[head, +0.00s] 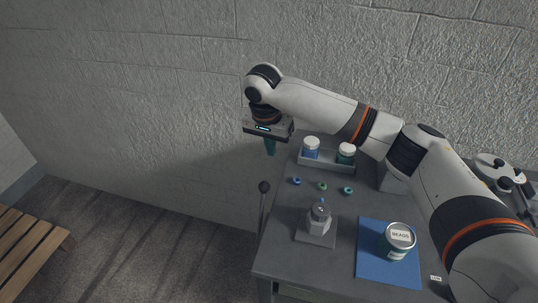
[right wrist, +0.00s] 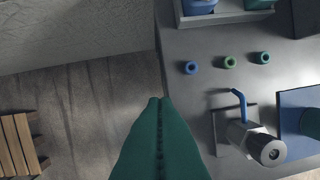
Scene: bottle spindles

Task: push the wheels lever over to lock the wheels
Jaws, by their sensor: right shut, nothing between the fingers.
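The lever, a thin rod with a dark round knob (head: 264,187), stands upright beside the left edge of the table in the head view. I take it to be the wheels lever. It does not show in the right wrist view, where my fingers may hide it. My right gripper (head: 270,147) has green fingers pointing down, beyond the lever and near the table's far left corner. In the right wrist view its fingers (right wrist: 158,101) are pressed together, empty, over the floor just left of the table edge. My left gripper is not in view.
The grey table (head: 275,240) holds a tray (head: 329,167) with two jars, several small rings, a metal device (head: 319,220) with a blue hook, and a can (head: 397,240) on a blue mat (head: 370,270). A wooden bench (head: 30,245) stands left. A wall is behind.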

